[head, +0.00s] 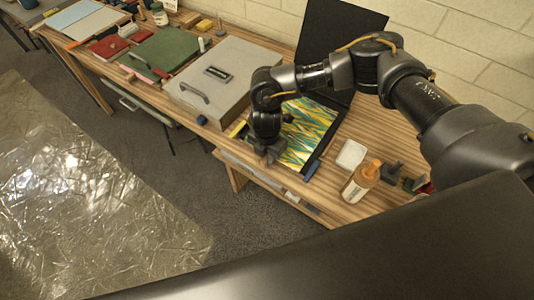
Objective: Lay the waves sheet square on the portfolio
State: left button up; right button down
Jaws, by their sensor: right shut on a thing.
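The waves sheet (312,126), streaked in yellow, teal and white, lies over the black portfolio (322,152) on the wooden table. The portfolio's black border shows along the sheet's right side, and its cover (335,38) stands raised at the back. My right gripper (268,154) points down at the sheet's near left corner and is shut on the sheet. The gripper and forearm hide the sheet's left part, so I cannot tell whether it lies flat or square there. My left gripper is not in view.
A grey case (213,78) with a handle stands close left of the sheet. A white dish (351,155) and an orange-capped bottle (361,180) stand to the right. A green folder (158,52) and red items (108,47) lie farther left. Crinkled clear plastic (85,190) covers the floor.

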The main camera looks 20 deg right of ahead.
jog(key=c, duration=1.2)
grip_release()
jog(key=shift+c, duration=0.2)
jog(key=shift+o, duration=0.4)
jog(key=o, duration=0.4)
jog(key=shift+r+p, duration=3.15)
jog(key=shift+r, duration=0.35)
jog(key=shift+s+f, duration=0.1)
